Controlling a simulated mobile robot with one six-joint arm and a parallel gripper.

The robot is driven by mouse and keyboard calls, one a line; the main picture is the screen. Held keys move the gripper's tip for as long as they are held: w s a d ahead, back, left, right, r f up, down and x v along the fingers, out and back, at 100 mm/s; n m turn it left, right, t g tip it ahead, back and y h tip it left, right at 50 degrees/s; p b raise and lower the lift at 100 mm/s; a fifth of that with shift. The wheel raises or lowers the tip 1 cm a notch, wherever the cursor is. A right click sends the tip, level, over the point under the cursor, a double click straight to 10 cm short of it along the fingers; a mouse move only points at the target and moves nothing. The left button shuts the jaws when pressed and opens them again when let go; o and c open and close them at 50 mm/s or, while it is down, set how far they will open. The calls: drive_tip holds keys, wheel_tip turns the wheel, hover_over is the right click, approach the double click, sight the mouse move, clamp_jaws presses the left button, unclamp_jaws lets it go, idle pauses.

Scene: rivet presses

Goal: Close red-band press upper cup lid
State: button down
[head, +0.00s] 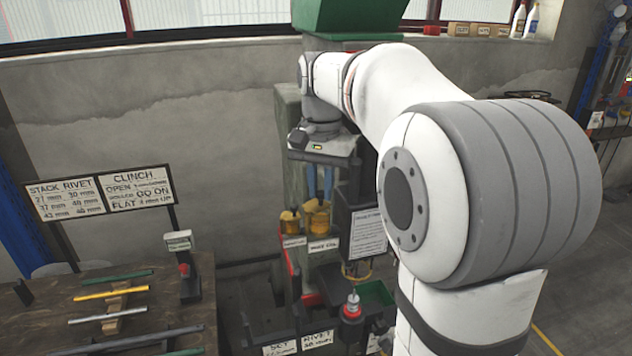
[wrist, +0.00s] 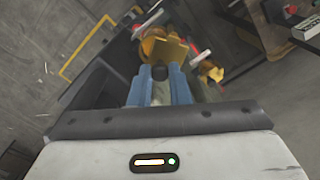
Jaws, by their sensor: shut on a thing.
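My gripper (head: 319,194) points down over two yellow cups on the press; its blue fingers also show in the wrist view (wrist: 160,74). The fingers are close together on a small dark knob-like piece (wrist: 160,71), by the yellow lid. The right cup (head: 317,216) is directly under the fingertips, with a raised yellow plate, seemingly the lid (wrist: 172,50), in the wrist view. The left cup (head: 290,222) stands beside it, apart from the fingers. The press (head: 292,150) carries a red strip at its left side. How far the lid is tilted is hard to tell.
A dark box with a white notice (head: 367,233) stands close right of the cups. Below are a red-based spindle (head: 352,308) and a green bin (head: 376,293). A wooden bench (head: 150,335) with several rods is at left. My arm hides much of the right side.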

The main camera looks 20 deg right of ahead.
drive_tip(key=m, duration=0.1)
drive_tip(key=s+m, duration=0.1)
drive_tip(key=m, duration=0.1)
drive_tip(key=shift+d, duration=0.1)
drive_tip(key=shift+s+m, duration=0.2)
drive_tip(key=shift+m, duration=0.6)
drive_tip(key=shift+s+m, duration=0.2)
drive_tip(key=shift+m, duration=0.6)
drive_tip(key=c, duration=1.4)
unclamp_jaws()
drive_tip(key=shift+o, duration=0.2)
drive_tip(key=shift+r, duration=0.1)
wheel_tip(320, 180, up, 8)
drive_tip(key=shift+f, duration=0.2)
